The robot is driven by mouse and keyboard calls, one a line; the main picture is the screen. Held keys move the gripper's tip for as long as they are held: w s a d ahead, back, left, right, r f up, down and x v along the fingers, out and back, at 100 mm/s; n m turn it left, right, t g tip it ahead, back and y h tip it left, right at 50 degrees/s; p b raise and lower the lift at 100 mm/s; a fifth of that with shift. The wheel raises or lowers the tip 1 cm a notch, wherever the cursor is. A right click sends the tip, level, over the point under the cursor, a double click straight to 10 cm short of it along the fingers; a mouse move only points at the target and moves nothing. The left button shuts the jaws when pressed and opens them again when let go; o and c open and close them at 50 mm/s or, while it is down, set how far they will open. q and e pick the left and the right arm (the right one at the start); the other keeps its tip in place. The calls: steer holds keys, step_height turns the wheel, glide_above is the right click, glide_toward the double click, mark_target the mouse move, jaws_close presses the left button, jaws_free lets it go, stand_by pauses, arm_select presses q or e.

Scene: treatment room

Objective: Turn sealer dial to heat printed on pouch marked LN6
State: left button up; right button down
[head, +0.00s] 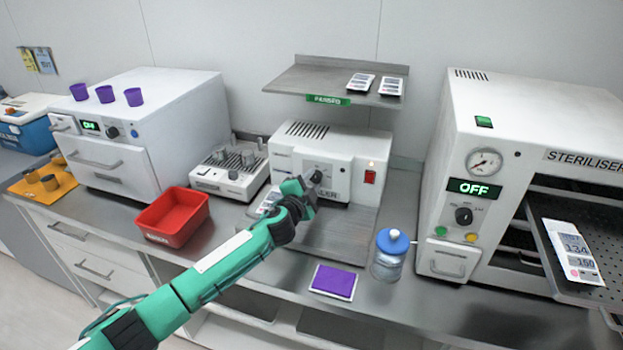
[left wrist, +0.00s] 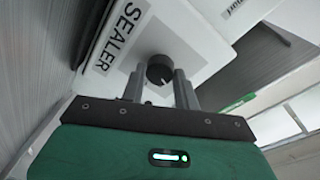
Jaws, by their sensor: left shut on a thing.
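The white sealer (head: 285,150) stands mid-counter, with a dial (head: 320,173) on its front and a lit red switch (head: 370,177) to its right. My left gripper (head: 307,186) is at the dial and partly covers it. In the left wrist view the dark round dial knob (left wrist: 159,68) is between the two fingers of the left gripper (left wrist: 158,80), shut on it. A pouch (head: 268,201) lies before the sealer, partly behind my gripper. Another pouch (head: 572,250) lies on the steriliser tray, with "134" and "150" readable. I cannot read LN6 on any pouch. My right gripper is not in view.
A shelf (head: 310,79) above the sealer holds two pouches (head: 361,81). A red bin (head: 173,216), purple pad (head: 334,281) and blue-capped bottle (head: 389,262) stand around the arm. The steriliser (head: 530,110) reads OFF at right.

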arm_select(q)
steer(key=shift+r+m+p, duration=0.1)
steer(key=shift+m+p, duration=0.65)
steer(key=shift+m, duration=0.45)
steer(key=shift+m+y+p, duration=0.4)
steer(key=shift+m+p, duration=0.25)
steer(key=shift+m, duration=0.55)
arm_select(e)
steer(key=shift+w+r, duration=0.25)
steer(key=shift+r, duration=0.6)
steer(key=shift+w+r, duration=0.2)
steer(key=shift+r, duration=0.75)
arm_select(q)
steer(key=o, duration=1)
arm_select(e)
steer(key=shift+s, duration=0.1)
arm_select(q)
steer(key=shift+s, duration=0.1)
steer(key=b+v, duration=0.1)
steer(key=v, duration=1.2)
steer(key=shift+s+a, duration=0.15)
steer(key=shift+s, duration=0.15)
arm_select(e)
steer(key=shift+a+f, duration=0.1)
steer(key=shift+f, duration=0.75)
